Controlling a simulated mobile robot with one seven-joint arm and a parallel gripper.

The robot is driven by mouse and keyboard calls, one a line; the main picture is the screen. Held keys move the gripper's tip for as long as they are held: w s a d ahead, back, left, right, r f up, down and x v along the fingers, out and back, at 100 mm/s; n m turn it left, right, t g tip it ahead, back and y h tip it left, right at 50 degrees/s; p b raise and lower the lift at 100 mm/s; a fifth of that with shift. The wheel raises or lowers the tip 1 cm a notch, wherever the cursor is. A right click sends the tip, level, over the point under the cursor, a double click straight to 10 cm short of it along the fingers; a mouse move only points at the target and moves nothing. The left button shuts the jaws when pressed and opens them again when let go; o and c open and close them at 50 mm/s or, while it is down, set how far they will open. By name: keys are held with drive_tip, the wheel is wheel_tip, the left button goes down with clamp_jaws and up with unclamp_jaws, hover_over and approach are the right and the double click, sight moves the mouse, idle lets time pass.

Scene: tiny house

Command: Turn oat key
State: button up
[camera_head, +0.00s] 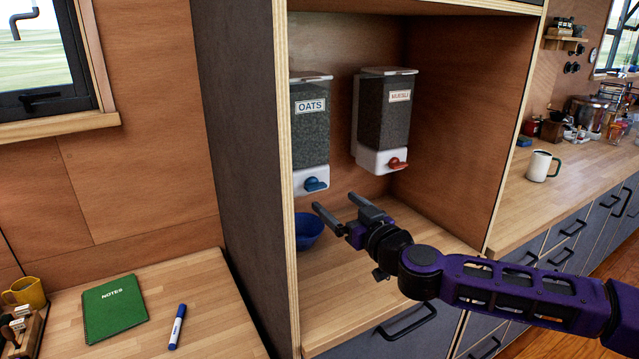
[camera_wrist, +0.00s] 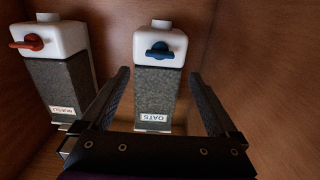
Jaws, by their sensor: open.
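The oats dispenser (camera_head: 310,125) is a clear box of grain labelled OATS with a white base, mounted in the open cabinet. Its blue key (camera_head: 316,184) sits on the front of the base. In the wrist view, which shows things upside down, the blue key (camera_wrist: 159,50) and the oats dispenser (camera_wrist: 157,90) appear between my two fingers. My gripper (camera_head: 337,208) is open and empty, below and to the right of the blue key and apart from it; its fingers (camera_wrist: 165,90) also show in the wrist view.
The muesli dispenser (camera_head: 384,115) with a red key (camera_head: 397,163) hangs to the right. A blue bowl (camera_head: 307,231) stands on the cabinet shelf below the oats. The cabinet's left panel edge (camera_head: 287,270) is close by. A green notebook (camera_head: 113,308) lies on the left counter.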

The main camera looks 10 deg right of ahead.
sight(318, 187)
drive_tip(key=x, duration=0.8)
drive_tip(key=shift+w, duration=0.25)
drive_tip(key=shift+c, duration=0.3)
drive_tip(key=c, duration=1.3)
